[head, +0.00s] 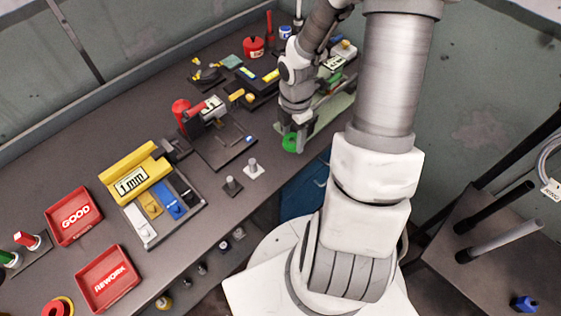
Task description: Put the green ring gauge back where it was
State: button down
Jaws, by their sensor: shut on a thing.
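The green ring gauge (290,143) is at my gripper (296,136), near the front edge of the bench. My gripper is shut on it; the arm links partly cover the view of the fingers. I cannot tell whether the ring touches the bench. Left of and below the ring stand two short grey pegs, one on a dark square base (232,187) and one on a pale square base (253,169). Both pegs look bare.
A dark fixture with a red knob (181,109) stands left of my gripper. A yellow 1 mm block (132,182) sits behind a tray of coloured pieces. Red GOOD (75,216) and REWORK (107,279) trays lie at lower left. Bench around the pegs is clear.

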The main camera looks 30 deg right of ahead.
jog(key=s+d+m+b, duration=0.2)
jog(key=s+d+b, duration=0.1)
jog(key=s+d, duration=0.25)
jog(key=b, duration=0.2)
send_over(281, 159)
notch_tip(281, 159, down, 7)
jog(key=shift+a+f, duration=0.1)
jog(key=shift+f, duration=0.05)
jog(key=shift+f+m+b, duration=0.3)
jog(key=shift+f+b, duration=0.15)
jog(key=shift+f, duration=1.45)
jog(key=shift+f, duration=0.2)
jog(key=shift+c, duration=0.6)
grip_release()
jog(key=shift+r, duration=0.1)
notch_tip(281, 159, up, 12)
jog(key=p, duration=0.2)
